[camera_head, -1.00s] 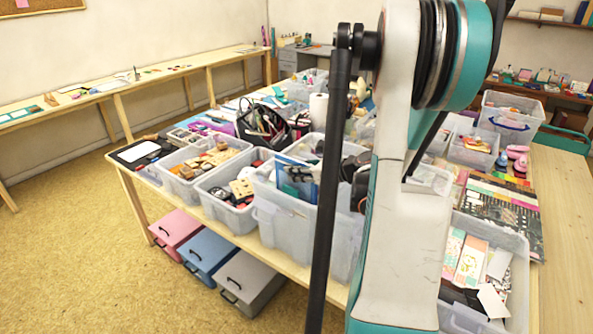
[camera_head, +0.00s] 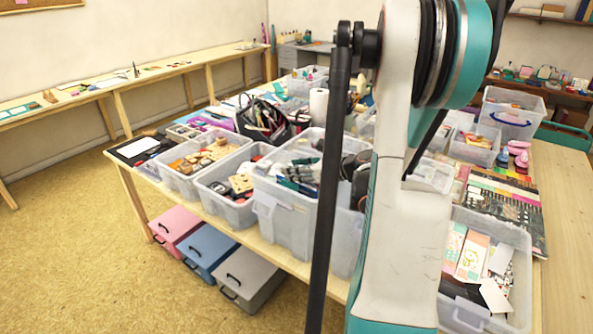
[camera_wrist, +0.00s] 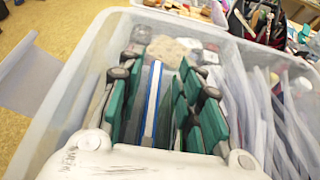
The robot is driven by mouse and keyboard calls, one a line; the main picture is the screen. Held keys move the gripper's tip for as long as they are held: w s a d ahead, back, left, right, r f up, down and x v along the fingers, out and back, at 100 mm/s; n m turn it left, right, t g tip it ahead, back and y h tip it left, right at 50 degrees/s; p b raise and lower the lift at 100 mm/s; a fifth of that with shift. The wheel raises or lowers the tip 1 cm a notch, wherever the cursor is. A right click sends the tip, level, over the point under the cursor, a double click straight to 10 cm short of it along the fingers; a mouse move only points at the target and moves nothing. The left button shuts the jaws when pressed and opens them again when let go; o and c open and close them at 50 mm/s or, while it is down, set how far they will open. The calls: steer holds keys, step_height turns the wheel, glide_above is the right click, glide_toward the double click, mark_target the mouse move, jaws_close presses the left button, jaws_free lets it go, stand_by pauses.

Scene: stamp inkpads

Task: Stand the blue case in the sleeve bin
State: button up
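The blue case (camera_wrist: 152,105) stands on edge between my gripper's teal finger pads in the wrist view, showing as a narrow blue and pale strip. In the head view my gripper (camera_head: 300,175) is at the top of the large clear bin (camera_head: 290,225), partly behind my arm. The case is hidden there. Whether its lower edge touches the bin floor cannot be seen.
Open bins of stamps (camera_head: 205,165) and small goods (camera_head: 235,195) stand to the left in the head view. A black tool bag (camera_head: 262,122) stands behind.

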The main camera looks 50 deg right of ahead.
steer(key=shift+s, duration=0.1)
steer(key=a+v, duration=0.1)
steer(key=v, duration=1)
steer(key=shift+s+d+r, duration=0.15)
steer(key=shift+s+d, duration=0.25)
steer(key=shift+d, duration=0.1)
